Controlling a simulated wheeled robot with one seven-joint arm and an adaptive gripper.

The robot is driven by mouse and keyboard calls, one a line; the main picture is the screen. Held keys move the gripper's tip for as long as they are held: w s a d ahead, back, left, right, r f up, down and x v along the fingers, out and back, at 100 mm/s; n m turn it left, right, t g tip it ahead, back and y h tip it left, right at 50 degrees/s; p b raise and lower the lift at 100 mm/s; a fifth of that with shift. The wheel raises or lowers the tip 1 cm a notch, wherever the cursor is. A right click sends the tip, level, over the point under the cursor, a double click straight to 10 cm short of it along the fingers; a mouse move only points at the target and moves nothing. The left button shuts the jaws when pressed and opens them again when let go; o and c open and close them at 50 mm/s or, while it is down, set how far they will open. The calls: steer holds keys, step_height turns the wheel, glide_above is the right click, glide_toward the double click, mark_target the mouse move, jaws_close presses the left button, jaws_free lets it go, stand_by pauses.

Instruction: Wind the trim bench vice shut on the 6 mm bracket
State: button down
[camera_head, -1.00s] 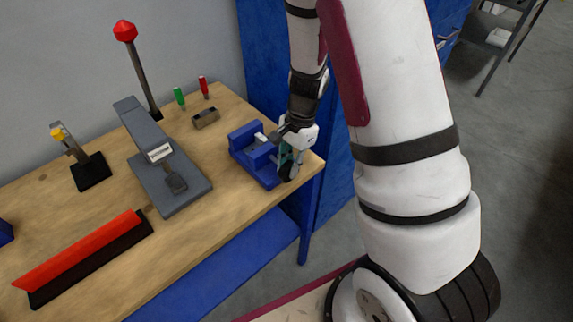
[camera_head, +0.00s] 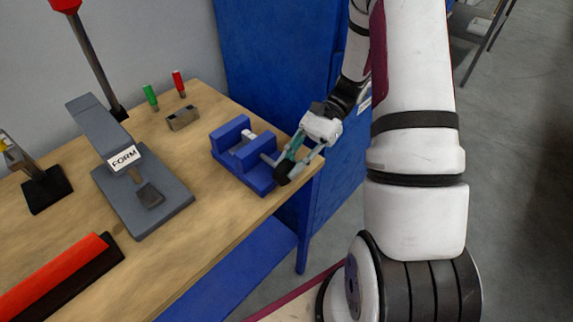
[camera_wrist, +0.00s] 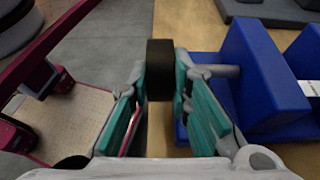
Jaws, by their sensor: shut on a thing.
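The blue bench vice (camera_head: 232,146) stands at the bench's right end, its jaws apart. It also shows at the right of the wrist view (camera_wrist: 262,75). A light bracket (camera_head: 248,137) sits between the vice jaws; a pale piece of it shows at the wrist view's right edge (camera_wrist: 304,92). The vice's dark round handwheel (camera_head: 283,174) is at the front end of its screw. My gripper (camera_head: 293,162) comes from the right and is shut on the handwheel. In the wrist view the dark handwheel (camera_wrist: 160,70) lies between the teal finger pads.
A grey press marked FORM (camera_head: 150,190) with a red-knobbed lever stands left of the vice. Green (camera_head: 150,97) and red (camera_head: 179,83) tools and a small brown block (camera_head: 183,118) are behind. A red bar (camera_head: 55,275) lies front left. A blue cabinet (camera_head: 275,50) rises behind.

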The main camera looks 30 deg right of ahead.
steer(key=shift+d+f+g+y+b, duration=0.1)
steer(key=shift+f+g+y+b, duration=0.2)
steer(key=shift+y+b, duration=0.5)
steer(key=shift+d+f+g+y+b, duration=0.15)
steer(key=shift+g+y+b, duration=0.15)
steer(key=shift+y+b, duration=0.5)
steer(key=shift+a+y, duration=0.15)
steer(key=shift+y, duration=0.25)
steer(key=c, duration=1.5)
jaws_free()
steer(key=v, duration=1.2)
